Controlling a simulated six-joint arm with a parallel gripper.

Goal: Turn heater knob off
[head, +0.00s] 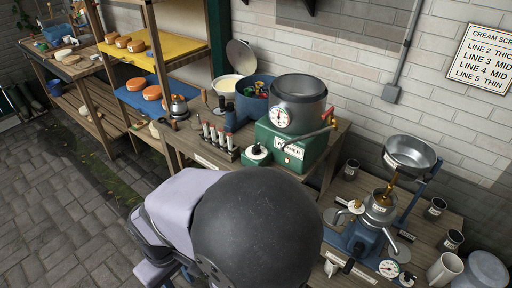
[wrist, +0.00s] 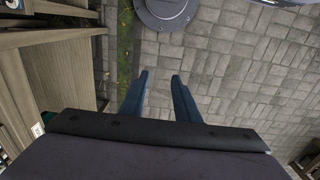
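A green heater box (head: 316,151) with a white label stands on the wooden workbench, under a dark pot (head: 312,101) with a round dial gauge. A small green block with a pale, dark-topped knob (head: 257,149) sits at the box's left front; I take it as the heater knob, but its setting is too small to read. A small red spot shows low on the box's front. My gripper (wrist: 160,77) shows in the wrist view with two blue fingers apart and nothing between them, above paving. In the head view my arm hides the fingers, and the wrist view does not show the knob.
A rack of small bottles (head: 217,139) stands left of the knob. A red-handled tap (head: 327,117) sticks out at the pot's right. A blue pot (head: 252,99) is behind. A lower bench at right holds a metal-bowled machine (head: 410,151). Shelves with cheeses stand left; paving is open.

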